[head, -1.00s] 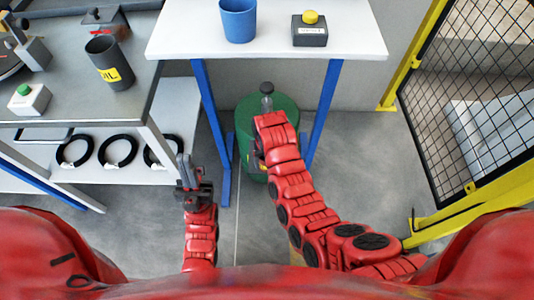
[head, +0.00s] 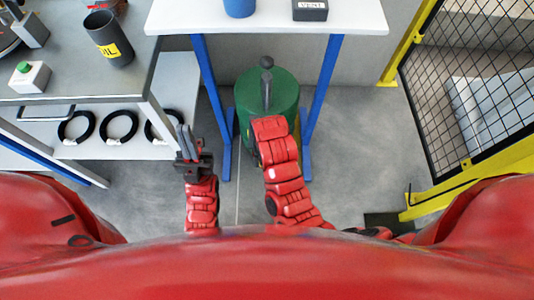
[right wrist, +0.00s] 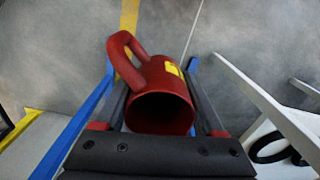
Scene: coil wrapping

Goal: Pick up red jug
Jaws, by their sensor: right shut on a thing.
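The red jug (right wrist: 160,104) shows in the right wrist view, with its round mouth toward the camera, its handle at the upper left and a yellow label on its side. My right gripper (right wrist: 157,80) is shut on it, one finger on each side. In the head view the jug and the right fingers are hidden behind my right forearm, in front of the green drum. My left gripper (head: 187,144) points forward beside the workbench and holds nothing that I can see; its jaw gap is unclear.
A green drum (head: 283,92) with a grey upright fitting stands under the white table (head: 250,18). A grey workbench (head: 75,84) is at left, with a dark cup (head: 104,38) and a green-button box (head: 29,77). A yellow-framed mesh fence (head: 470,90) bounds the right. Floor is open between.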

